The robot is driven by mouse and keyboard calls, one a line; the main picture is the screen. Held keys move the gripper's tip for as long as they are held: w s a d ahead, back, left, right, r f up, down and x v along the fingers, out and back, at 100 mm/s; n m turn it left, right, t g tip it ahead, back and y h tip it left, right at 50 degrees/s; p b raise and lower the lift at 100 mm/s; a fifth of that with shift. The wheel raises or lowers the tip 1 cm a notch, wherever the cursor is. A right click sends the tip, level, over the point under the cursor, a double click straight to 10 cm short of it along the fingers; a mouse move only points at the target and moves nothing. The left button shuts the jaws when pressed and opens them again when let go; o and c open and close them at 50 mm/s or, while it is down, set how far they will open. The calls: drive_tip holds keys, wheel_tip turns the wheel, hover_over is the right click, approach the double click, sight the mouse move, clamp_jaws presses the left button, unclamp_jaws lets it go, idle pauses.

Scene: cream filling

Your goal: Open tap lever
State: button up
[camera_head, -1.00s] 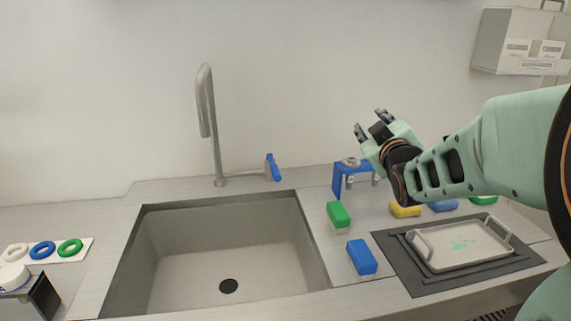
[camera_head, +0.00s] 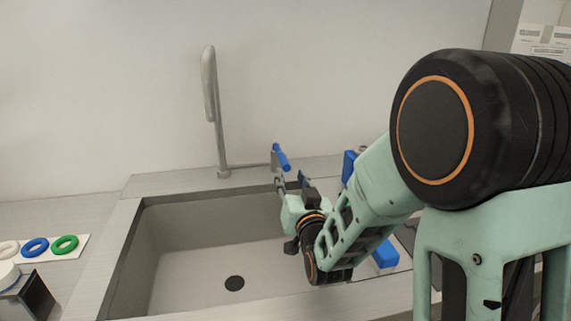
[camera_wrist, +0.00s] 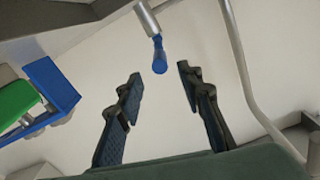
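The tap lever (camera_head: 281,157) has a blue handle and stands at the back edge of the sink, right of the grey tap (camera_head: 213,110). In the wrist view the blue handle (camera_wrist: 159,58) points toward the camera from a grey stem. My gripper (camera_head: 291,181) is just in front of and below the lever in the head view. In the wrist view my gripper (camera_wrist: 159,82) is open and empty, its two fingers apart. The handle's end appears in the gap between the fingertips, seemingly ahead of them. I cannot see any contact.
The sink basin (camera_head: 170,250) is empty below my gripper. A blue holder (camera_wrist: 52,82) and a green block (camera_wrist: 14,103) are at the left in the wrist view. A blue sponge (camera_head: 385,254) is partly hidden behind my arm. Coloured rings lie far left.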

sight(285, 163)
drive_tip(key=x, duration=0.8)
drive_tip(key=shift+c, duration=0.3)
clamp_jaws()
